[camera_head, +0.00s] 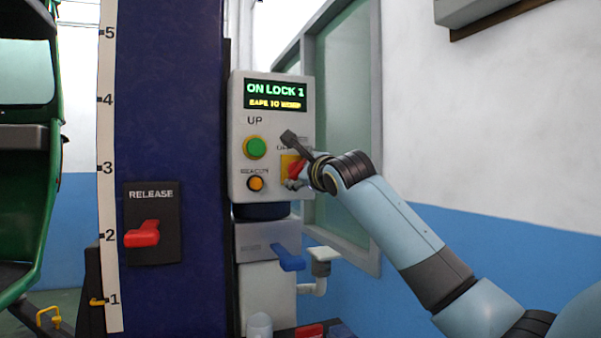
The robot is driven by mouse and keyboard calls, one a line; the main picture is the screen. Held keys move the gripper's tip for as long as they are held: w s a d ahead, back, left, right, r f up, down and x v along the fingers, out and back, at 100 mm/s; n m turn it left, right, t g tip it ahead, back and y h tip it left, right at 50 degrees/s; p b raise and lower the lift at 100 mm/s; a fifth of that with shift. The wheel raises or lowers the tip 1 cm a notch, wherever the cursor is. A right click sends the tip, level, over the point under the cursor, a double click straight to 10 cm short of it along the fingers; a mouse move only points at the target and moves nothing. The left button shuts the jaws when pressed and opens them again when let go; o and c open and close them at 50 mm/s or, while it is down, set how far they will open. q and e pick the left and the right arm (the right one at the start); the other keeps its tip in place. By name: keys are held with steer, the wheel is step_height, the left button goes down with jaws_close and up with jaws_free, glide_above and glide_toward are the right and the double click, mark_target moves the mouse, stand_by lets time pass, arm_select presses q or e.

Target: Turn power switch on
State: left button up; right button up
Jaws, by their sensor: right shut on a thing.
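A grey control box (238,132) is fixed to the right side of the dark blue column. Its red power switch (296,170) sits on a yellow plate at the box's lower right. My right gripper (291,162) reaches in from the right and is shut on the red switch, one finger above it and one below. The gripper partly hides the switch and its label, so its exact setting is hard to tell. The display (275,95) is lit and reads "ON LOCK 1" and "SAFE TO WORK". My left gripper is not in view.
The box has a green UP button (255,148) and an orange button (255,184). A red release lever (142,234) is on the column (170,90). A blue lever (288,257) is below the box. A green vehicle (40,200) stands at left.

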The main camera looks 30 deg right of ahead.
steer(key=o, duration=1.2)
steer(key=shift+f, duration=0.1)
steer(key=shift+s, duration=0.1)
steer(key=v, duration=1.1)
steer(key=shift+s+f, duration=0.1)
steer(key=shift+s, duration=0.3)
